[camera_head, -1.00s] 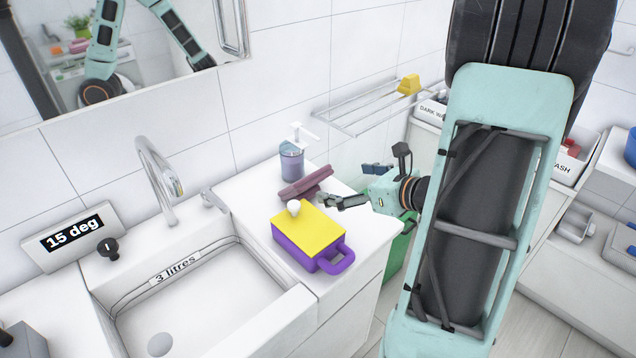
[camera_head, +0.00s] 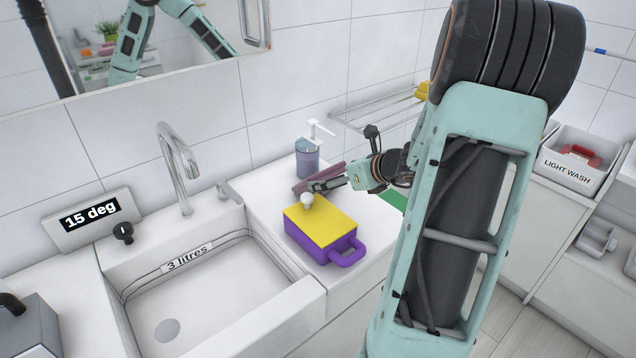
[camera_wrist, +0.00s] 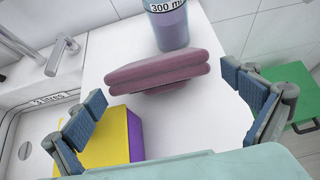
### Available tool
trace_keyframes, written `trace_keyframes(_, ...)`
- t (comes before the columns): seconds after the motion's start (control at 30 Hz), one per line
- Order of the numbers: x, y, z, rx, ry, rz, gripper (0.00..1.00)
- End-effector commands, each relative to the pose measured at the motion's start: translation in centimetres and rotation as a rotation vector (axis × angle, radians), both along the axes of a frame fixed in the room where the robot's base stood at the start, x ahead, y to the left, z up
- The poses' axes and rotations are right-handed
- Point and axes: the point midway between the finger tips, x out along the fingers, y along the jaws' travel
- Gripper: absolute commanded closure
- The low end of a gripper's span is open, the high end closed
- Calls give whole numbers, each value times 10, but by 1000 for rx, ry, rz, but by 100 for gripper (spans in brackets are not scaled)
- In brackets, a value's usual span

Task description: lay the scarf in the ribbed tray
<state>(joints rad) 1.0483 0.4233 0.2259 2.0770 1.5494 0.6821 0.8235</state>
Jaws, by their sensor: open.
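The scarf is a folded mauve bundle (camera_wrist: 158,72) on the white counter, between the soap bottle and the yellow-topped purple box; in the head view (camera_head: 318,177) my gripper partly hides it. My gripper (camera_head: 322,186) is beside the scarf. In the wrist view its blue fingers (camera_wrist: 165,104) are spread wide, with the scarf ahead of and between them, not touching. I cannot make out a ribbed tray in these views.
A purple box with yellow lid (camera_head: 322,228) and white knob stands close below my gripper. A soap bottle (camera_head: 307,158) stands behind the scarf. The sink (camera_head: 205,290) is left. A green surface (camera_wrist: 292,92) and a LIGHT WASH bin (camera_head: 568,165) are right.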

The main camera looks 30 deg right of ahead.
Motion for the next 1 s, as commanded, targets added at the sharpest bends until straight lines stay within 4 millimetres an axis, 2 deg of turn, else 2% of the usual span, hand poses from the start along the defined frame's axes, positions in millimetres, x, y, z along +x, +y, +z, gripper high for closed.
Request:
trace_keyframes(0.17, 11, 3, -10, 2, 0, 2, 0)
trace_keyframes(0.4, 39, 8, -29, 1, -1, 2, 0)
trace_keyframes(0.73, 45, 9, -32, 0, -1, 1, 0)
trace_keyframes(1.0, 45, 9, -32, 0, 0, 1, 30)
